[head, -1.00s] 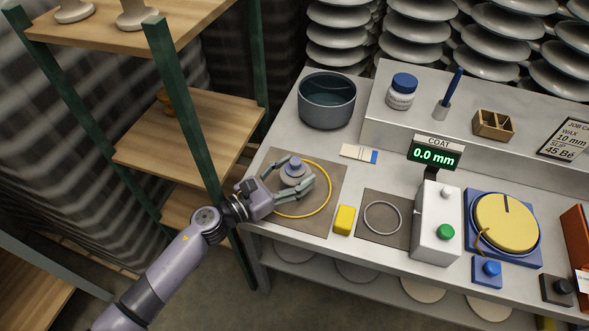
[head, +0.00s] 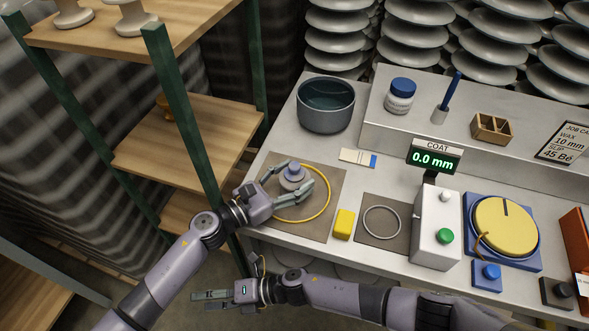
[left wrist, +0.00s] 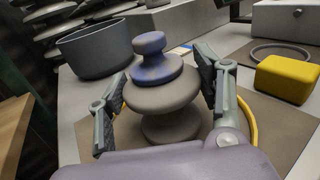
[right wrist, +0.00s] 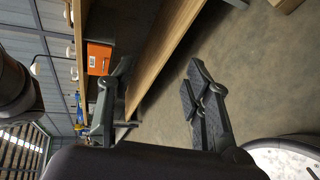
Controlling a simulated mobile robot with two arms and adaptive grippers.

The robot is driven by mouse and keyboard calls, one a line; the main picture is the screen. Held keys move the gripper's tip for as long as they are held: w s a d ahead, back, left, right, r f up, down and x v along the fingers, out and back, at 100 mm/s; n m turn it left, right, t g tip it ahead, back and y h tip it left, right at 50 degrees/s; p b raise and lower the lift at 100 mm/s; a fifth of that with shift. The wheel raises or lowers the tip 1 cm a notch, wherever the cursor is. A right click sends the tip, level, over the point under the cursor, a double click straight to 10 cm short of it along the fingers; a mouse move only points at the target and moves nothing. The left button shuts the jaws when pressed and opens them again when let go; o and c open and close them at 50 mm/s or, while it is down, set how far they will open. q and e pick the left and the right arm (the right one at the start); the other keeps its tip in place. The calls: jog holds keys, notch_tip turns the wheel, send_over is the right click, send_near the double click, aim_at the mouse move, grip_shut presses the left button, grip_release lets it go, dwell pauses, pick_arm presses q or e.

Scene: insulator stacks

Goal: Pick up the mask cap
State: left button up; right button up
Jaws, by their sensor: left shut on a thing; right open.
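A grey insulator (head: 293,180) with a blue top stands on a brown mat inside a yellow ring. My left gripper (head: 303,175) is shut on it, one finger on each side. In the left wrist view the insulator (left wrist: 160,98) stands upright between the fingers, with a blue-tinted knob and collar on top. I cannot tell whether this blue part is the mask cap; no other piece is clearly one. My right gripper (head: 203,301) is open and empty, low in front of the bench. It shows open over the floor in the right wrist view (right wrist: 160,75).
A grey pot (head: 326,105), a yellow block (head: 344,223), a grey ring (head: 382,222) and a white gauge box (head: 436,230) stand on the bench. A wooden shelf rack (head: 180,135) with green posts is close on the left. An orange box (right wrist: 98,58) shows in the right wrist view.

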jog(key=s+d+r+n+g, duration=0.2)
jog(key=s+r+n+g, duration=0.55)
jog(key=r+n, duration=0.35)
jog(key=d+r+n+g+h, duration=0.1)
jog(key=d+r+n+g, duration=0.35)
jog(key=r, duration=0.45)
jog(key=d+r+n+g, duration=0.35)
jog(key=r+n, duration=0.25)
jog(key=r, duration=0.2)
jog(key=w+a+r+t+h, duration=0.2)
jog(key=w+r+t+h, duration=0.15)
jog(key=w+r, duration=0.5)
jog(key=w+a+r+t+h, duration=0.2)
jog(key=w+r+t, duration=0.3)
jog(key=w, duration=0.6)
jog(key=m+t+h, duration=0.6)
jog(key=t+h, duration=0.2)
jog(key=h, duration=0.1)
send_over(293, 165)
jog(key=shift+y, duration=0.25)
jog(key=f, duration=1.2)
jog(key=shift+s+f, duration=0.15)
jog(key=shift+s, duration=0.05)
jog(key=shift+w+f, duration=0.15)
jog(key=shift+f, duration=2.9)
